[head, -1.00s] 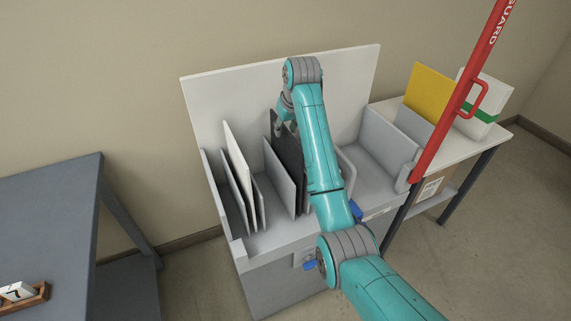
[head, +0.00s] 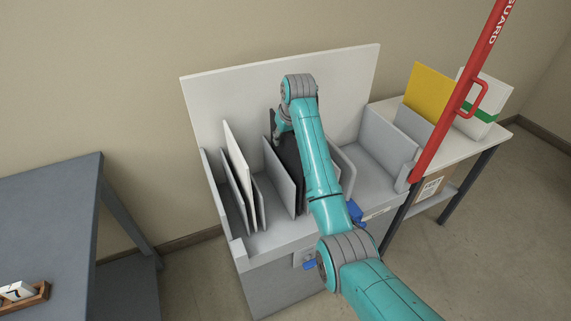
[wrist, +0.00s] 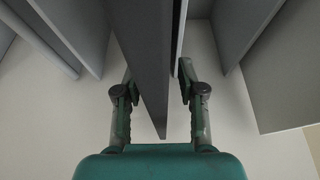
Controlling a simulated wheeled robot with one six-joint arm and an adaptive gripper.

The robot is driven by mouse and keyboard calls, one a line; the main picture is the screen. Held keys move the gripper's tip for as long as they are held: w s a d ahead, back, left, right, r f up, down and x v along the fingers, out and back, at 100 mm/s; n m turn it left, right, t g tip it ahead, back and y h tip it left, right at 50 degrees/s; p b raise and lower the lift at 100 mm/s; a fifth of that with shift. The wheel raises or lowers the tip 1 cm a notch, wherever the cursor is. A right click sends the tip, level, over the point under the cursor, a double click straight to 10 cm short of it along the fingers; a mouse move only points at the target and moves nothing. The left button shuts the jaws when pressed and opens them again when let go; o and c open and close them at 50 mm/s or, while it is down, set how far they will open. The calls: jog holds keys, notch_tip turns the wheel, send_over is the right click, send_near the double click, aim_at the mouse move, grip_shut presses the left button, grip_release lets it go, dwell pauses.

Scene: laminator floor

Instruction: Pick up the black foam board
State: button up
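The black foam board (head: 288,158) stands on edge in a slot of the grey rack, partly hidden behind my arm in the head view. In the wrist view the dark board (wrist: 150,75) runs between the two fingers of my gripper (wrist: 158,88). The fingers are apart, one on each side of it. The left finger is very near the board's face, and I cannot tell if it touches. A gap shows on the right finger's side. In the head view my gripper is mostly hidden by the arm.
Grey dividers (head: 279,177) stand close on both sides of the board. A white panel (head: 237,155) leans in a slot to the left. A white back panel (head: 220,100) rises behind the rack. A red guard bar (head: 455,105) slants up at the right.

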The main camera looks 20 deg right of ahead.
jog(key=shift+f, duration=0.2)
dwell(0.3)
grip_shut()
